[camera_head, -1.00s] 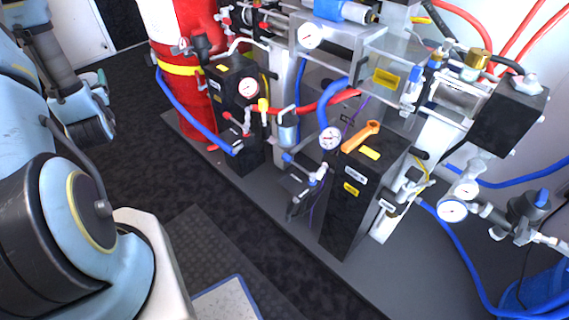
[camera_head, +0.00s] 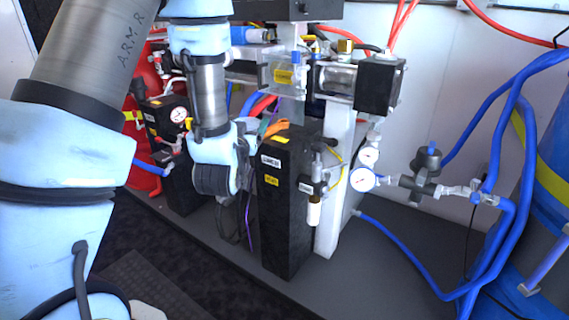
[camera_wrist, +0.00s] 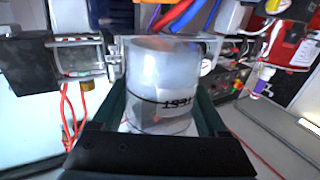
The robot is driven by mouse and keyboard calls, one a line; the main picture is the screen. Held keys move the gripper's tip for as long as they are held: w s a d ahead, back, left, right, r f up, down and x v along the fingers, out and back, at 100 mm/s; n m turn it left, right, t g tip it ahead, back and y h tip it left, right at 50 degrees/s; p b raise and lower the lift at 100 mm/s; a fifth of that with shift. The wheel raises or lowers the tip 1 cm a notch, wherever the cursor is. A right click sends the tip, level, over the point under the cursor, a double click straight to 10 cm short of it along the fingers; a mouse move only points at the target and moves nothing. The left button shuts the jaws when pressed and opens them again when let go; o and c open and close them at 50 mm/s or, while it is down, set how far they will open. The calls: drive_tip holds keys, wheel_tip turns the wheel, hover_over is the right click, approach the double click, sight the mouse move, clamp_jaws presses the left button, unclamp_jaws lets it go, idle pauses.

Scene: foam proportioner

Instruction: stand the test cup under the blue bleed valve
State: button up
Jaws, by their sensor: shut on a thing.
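My gripper (camera_wrist: 162,95) is shut on the test cup (camera_wrist: 162,72) in the wrist view. The cup is a cloudy, clear cylinder with a dark line and dark lettering, between the two dark green fingers. In the head view my arm hangs in front of the machine, and the fingers and cup cannot be made out there. A small blue-topped fitting (camera_head: 296,58) sits by the clear block at the upper middle. Another blue knob (camera_head: 431,146) tops the grey fitting on the right. I cannot tell which is the bleed valve.
A tall black box (camera_head: 285,215) stands just right of my wrist. Pressure gauges (camera_head: 362,179) and blue hoses (camera_head: 400,245) are to the right, by a blue tank (camera_head: 535,225). The grey base plate (camera_head: 350,285) is clear at the front.

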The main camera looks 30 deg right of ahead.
drive_tip(key=s+d+f+m+g+h+b, duration=0.1)
drive_tip(key=s+d+f+h+b, duration=0.1)
drive_tip(key=s+d+b, duration=0.15)
drive_tip(key=p+x, duration=0.1)
drive_tip(key=x, duration=1.6)
drive_tip(key=shift+d+f, duration=0.15)
drive_tip(key=shift+d, duration=0.05)
drive_tip(key=shift+f, duration=1.75)
drive_tip(key=shift+f+b, duration=0.2)
drive_tip(key=shift+b, duration=0.15)
drive_tip(key=o, duration=1.2)
drive_tip(key=shift+o, duration=0.2)
drive_tip(key=shift+r, duration=0.1)
